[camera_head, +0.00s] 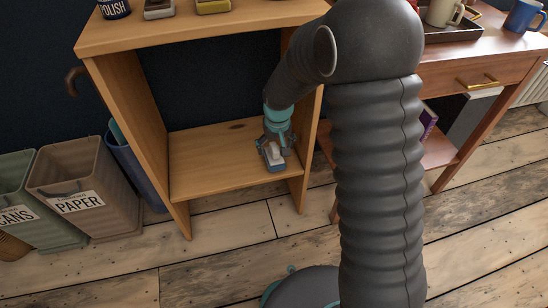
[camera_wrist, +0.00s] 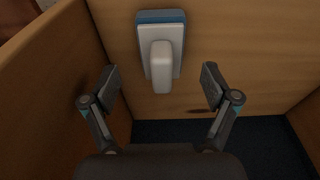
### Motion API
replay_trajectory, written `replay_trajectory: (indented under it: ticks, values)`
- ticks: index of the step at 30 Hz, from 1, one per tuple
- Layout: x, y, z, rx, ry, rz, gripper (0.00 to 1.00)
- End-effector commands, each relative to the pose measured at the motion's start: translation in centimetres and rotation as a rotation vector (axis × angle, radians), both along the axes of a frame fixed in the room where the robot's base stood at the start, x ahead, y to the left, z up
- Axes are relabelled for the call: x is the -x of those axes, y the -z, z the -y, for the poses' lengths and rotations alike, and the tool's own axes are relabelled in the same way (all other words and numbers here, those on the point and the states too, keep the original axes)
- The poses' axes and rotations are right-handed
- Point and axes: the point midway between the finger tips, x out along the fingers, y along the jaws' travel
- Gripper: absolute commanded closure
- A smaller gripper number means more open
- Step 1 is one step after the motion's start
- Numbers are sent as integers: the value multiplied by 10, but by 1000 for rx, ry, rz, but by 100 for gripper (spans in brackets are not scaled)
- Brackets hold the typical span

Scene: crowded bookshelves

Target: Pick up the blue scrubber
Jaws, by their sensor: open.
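The blue scrubber (camera_head: 274,158) lies on the lower shelf board of the wooden bookshelf, near its right side and front edge. In the wrist view the scrubber (camera_wrist: 161,45) shows a pale grey body with a raised white handle and a blue edge at one end. My gripper (camera_head: 275,145) is just behind and above it in the head view. In the wrist view my gripper (camera_wrist: 161,88) is open, with one finger on each side of the handle's line. The fingers stand apart from the scrubber, and nothing is between them but the handle's near end.
The bookshelf's side panel (camera_wrist: 45,95) rises close to the left finger in the wrist view. The shelf board (camera_head: 215,165) is otherwise clear to the left. Above is the top board (camera_head: 190,28) with several items. Bins (camera_head: 85,190) stand left; a desk (camera_head: 470,60) stands right.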

Motion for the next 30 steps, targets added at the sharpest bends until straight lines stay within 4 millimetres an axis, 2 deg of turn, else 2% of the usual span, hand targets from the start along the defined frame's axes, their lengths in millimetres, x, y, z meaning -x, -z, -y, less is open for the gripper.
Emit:
replay_trajectory:
  ticks: [5, 12, 15, 22, 30]
  values:
    - [-1, 10, -1, 1, 0, -2, 14]
    - [-7, 43, -4, 1, 0, -3, 14]
    - [-8, 51, -5, 0, 0, -1, 14]
    - [-9, 52, -5, 0, 0, 0, 14]
    - [-9, 51, -5, 0, 0, 0, 80]
